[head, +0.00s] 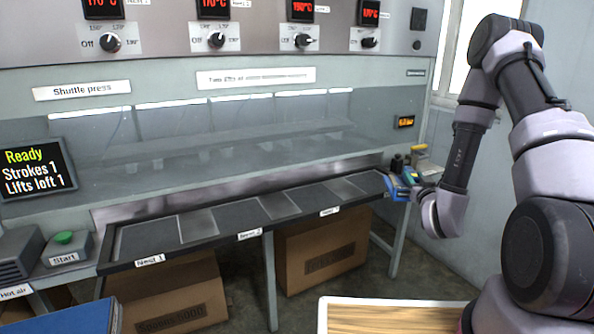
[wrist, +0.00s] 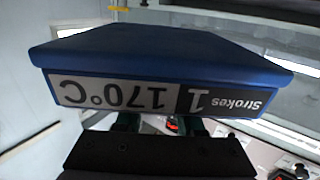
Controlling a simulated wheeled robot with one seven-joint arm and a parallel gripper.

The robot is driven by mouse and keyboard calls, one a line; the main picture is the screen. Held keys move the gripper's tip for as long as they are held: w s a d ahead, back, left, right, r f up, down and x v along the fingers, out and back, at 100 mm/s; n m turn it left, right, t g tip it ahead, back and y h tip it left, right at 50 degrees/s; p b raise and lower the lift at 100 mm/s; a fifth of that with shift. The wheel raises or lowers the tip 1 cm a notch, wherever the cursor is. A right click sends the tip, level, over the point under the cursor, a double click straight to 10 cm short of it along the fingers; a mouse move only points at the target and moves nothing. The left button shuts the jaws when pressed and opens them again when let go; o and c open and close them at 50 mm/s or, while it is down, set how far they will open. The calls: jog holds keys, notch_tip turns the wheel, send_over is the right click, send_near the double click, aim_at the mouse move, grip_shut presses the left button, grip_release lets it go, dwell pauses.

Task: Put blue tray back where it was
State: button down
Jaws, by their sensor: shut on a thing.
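The blue tray (wrist: 165,52) fills the upper wrist view. Its front label reads "Strokes 1" and "170°C", upside down in the picture. My gripper (wrist: 158,124) is shut on the tray at its labelled side; the exact contact is partly hidden. In the head view my gripper (head: 413,182) is at the right end of the press, and a small blue shape (head: 399,191) beside it appears to be the tray, mostly hidden. The tray's inside is not visible.
The press's front ledge (head: 263,208) has several marked nests and looks empty. Cardboard boxes (head: 322,250) are below. A blue box (head: 65,318) is at lower left, a wood-topped surface (head: 395,317) at the bottom.

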jog(key=w+a+f+n+y, duration=0.2)
jog(key=w+a+y, duration=0.1)
jog(key=a, duration=1.1)
jog(key=w+a+f+n+y, duration=0.15)
jog(key=w+a, duration=0.25)
jog(key=a, duration=1)
jog(key=s+a+r+n+g+y, duration=0.1)
jog(key=s+a, duration=0.2)
jog(key=a, duration=0.6)
jog(key=s+a+n+g+y, duration=0.1)
jog(key=s+a+y, duration=0.1)
jog(key=a, duration=0.7)
jog(key=s+a+r+n+y, duration=0.1)
jog(key=s+a+y, duration=0.1)
jog(key=a, duration=0.7)
jog(key=shift+s+r+g, duration=0.3)
jog(key=shift+s+g, duration=0.1)
jog(key=shift+s, duration=0.45)
notch_tip(320, 180, down, 10)
jog(key=shift+r, duration=0.25)
